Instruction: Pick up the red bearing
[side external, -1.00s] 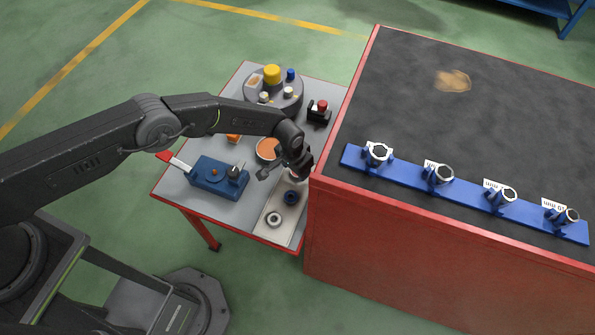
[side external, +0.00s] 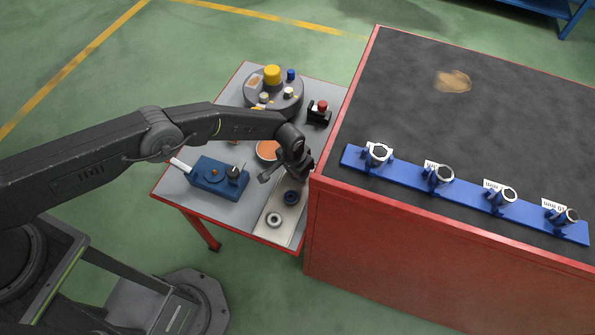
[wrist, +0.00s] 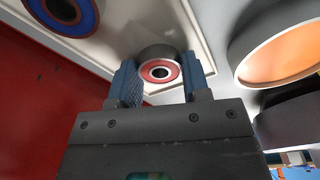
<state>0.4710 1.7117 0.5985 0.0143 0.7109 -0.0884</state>
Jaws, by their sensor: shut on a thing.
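The red bearing (wrist: 160,71), a steel ring with a red face, sits between the two fingers of my gripper (wrist: 160,78) in the wrist view. The fingers are shut on its sides. In the side view my gripper (side external: 301,172) reaches down at the far end of the pale tray (side external: 272,224), close to the red cabinet, and hides the red bearing. I cannot tell whether the bearing still touches the tray. A blue-faced bearing (side external: 291,198) lies nearer on the tray, also partly visible in the wrist view (wrist: 86,19).
A plain grey bearing (side external: 274,219) lies at the tray's near end. The tall red cabinet (side external: 395,260) stands right beside my gripper, with a blue rack (side external: 470,199) on top. A blue fixture (side external: 212,180) and an orange-filled bowl (side external: 266,150) are to the left.

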